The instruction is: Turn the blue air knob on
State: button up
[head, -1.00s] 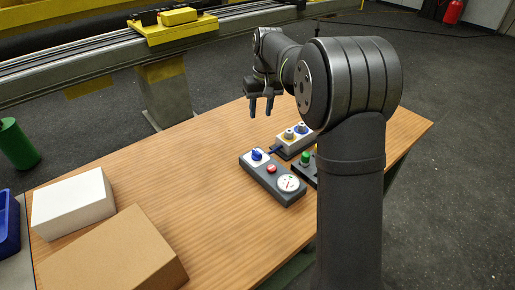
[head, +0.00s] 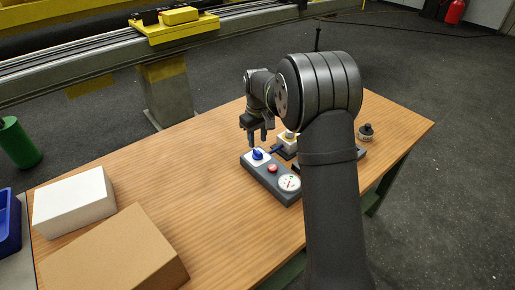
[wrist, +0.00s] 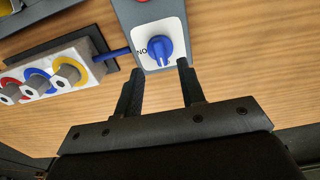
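The blue air knob (head: 257,154) is on a white plate at the far end of a grey control box (head: 268,176) on the table. In the wrist view the blue knob (wrist: 160,48) has a raised bar, and the word ON shows upside down beside it on the white plate (wrist: 174,26). My gripper (head: 257,142) is open and points down, just above the knob in the head view. In the wrist view the fingertips of my gripper (wrist: 160,67) are apart and empty, at the knob's near edge. I cannot tell whether they touch it.
The box also has a red button (head: 272,168) and a round gauge (head: 289,183). A white box (head: 73,203) and a brown box (head: 115,252) lie at left. The middle table is clear.

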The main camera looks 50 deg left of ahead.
aim_at(257, 151)
notch_tip(257, 151, down, 5)
jog(key=shift+r, duration=0.1)
dwell(0.3)
grip_shut()
